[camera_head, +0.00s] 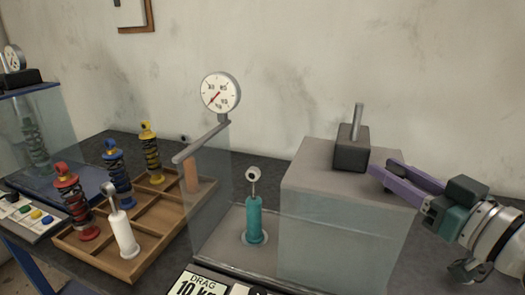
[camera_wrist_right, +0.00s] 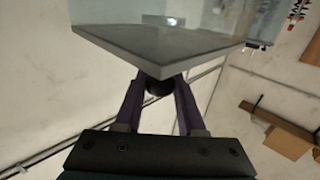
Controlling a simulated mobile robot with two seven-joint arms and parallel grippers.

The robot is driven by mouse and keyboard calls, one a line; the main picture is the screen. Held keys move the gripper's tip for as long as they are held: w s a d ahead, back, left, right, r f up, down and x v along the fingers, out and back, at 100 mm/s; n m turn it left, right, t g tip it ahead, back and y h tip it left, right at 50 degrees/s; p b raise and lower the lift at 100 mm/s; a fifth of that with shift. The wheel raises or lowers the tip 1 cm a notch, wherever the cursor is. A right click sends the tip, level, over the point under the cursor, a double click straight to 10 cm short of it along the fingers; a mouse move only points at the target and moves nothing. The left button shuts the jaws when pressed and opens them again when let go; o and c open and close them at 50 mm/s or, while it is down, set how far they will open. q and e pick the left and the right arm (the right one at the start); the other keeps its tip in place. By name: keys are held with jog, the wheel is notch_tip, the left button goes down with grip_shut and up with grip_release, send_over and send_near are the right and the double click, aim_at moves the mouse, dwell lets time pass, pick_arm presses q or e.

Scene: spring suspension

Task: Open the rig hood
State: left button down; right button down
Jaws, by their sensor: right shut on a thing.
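The rig hood (camera_head: 315,195) is a box with clear walls and a grey top, standing at the right of the rig. A dark block (camera_head: 350,153) with a metal pin stands on its top. My right gripper (camera_head: 374,170) reaches in from the right with purple fingers at the hood's top, beside the block. In the right wrist view the fingertips are shut on a dark rounded knob (camera_wrist_right: 160,86) at the edge of the hood (camera_wrist_right: 150,45). The knob is hidden in the head view. A teal damper (camera_head: 254,222) stands upright left of the hood. My left gripper is out of view.
A dial gauge (camera_head: 220,92) on a grey arm stands behind the rig. A wooden tray (camera_head: 165,213) at the left holds red, blue and yellow spring units and a white one. A drag display (camera_head: 196,286) is at the front. Another clear case (camera_head: 45,125) stands far left.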

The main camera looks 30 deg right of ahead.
jog(key=shift+s+d, duration=0.15)
jog(key=c, duration=0.5)
grip_release()
jog(key=s+b, duration=0.1)
jog(key=s, duration=0.9)
jog(key=shift+a, duration=0.4)
